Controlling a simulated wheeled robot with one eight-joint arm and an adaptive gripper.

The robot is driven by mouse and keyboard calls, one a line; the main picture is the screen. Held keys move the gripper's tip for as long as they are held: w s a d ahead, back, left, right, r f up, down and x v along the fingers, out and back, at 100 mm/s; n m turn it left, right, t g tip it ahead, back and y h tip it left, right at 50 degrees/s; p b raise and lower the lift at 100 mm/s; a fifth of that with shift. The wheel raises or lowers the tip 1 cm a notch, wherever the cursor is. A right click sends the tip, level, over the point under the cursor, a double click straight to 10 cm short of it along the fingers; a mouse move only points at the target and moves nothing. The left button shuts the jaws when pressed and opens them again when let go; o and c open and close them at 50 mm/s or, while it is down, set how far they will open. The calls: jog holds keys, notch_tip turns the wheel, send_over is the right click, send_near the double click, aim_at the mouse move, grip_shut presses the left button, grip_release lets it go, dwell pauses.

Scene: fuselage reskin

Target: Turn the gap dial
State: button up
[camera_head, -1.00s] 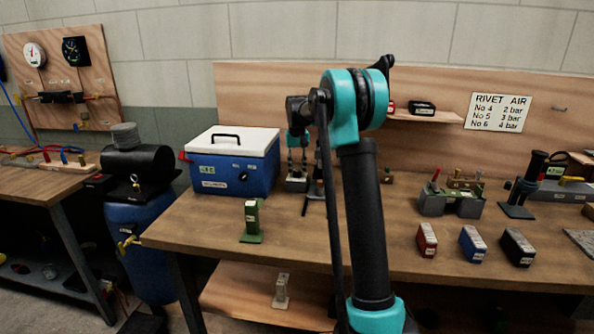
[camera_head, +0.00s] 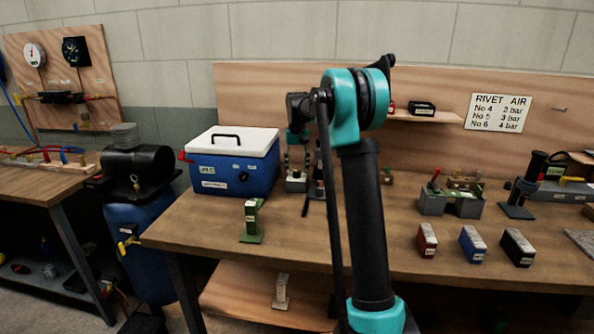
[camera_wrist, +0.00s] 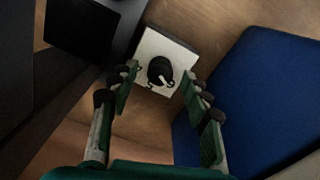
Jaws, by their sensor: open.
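The gap dial (camera_wrist: 160,70) is a black round knob with a pale pointer on a white square plate (camera_wrist: 155,48). In the wrist view it lies between my open fingers, just beyond their tips. My gripper (camera_wrist: 158,80) is open and empty, with one green finger on each side of the knob. I cannot tell whether either finger touches it. In the head view my gripper (camera_head: 303,165) points down beside the blue cooler, at the back of the bench. My arm hides part of that area, and the dial is too small there to make out.
The blue cooler with a white lid (camera_head: 232,160) stands close to the left of my gripper. A green block (camera_head: 251,220) stands at the front left of the bench. Red, blue and black small boxes (camera_head: 472,243) stand to the right. The bench front between is clear.

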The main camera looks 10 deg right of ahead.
aim_at(297, 171)
notch_tip(297, 171, up, 11)
dwell(0.3)
jog(key=shift+f, duration=0.15)
